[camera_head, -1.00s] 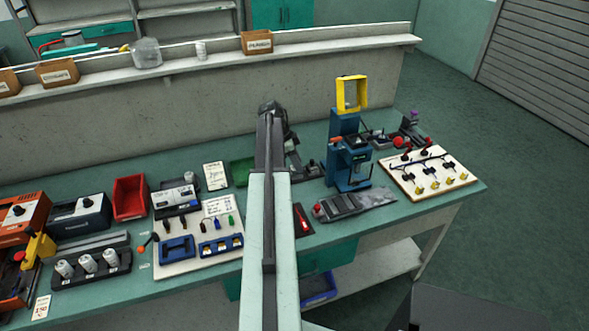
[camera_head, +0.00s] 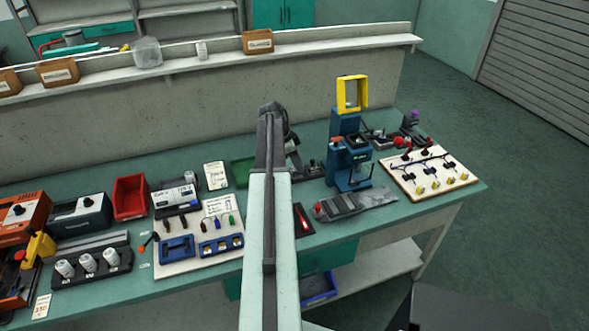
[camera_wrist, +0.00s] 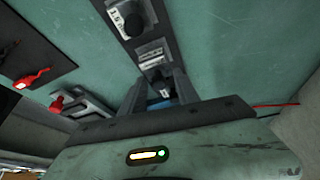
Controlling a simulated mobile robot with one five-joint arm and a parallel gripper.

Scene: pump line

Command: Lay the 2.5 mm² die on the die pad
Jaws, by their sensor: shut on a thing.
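My gripper (camera_wrist: 160,92) shows at the centre of the wrist view, its two fingers closed around a small dark piece with a blue part (camera_wrist: 161,103) low between them. The piece is mostly hidden by the fingers and the gripper body, and I cannot read a size on it. Just beyond the fingers is a dark die rack (camera_wrist: 145,38) with white labels and a black die (camera_wrist: 133,22) by the upper label. I cannot tell whether the held piece touches the rack. In the head view my arm hides the gripper. I cannot make out the die pad for certain.
A blue press (camera_head: 350,150) with a yellow frame stands right of my arm. A grey tool with a red knob (camera_head: 347,203) lies in front of it. A white board with red knobs (camera_head: 430,175) is farther right. A red-handled tool (camera_wrist: 33,77) lies on a dark mat.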

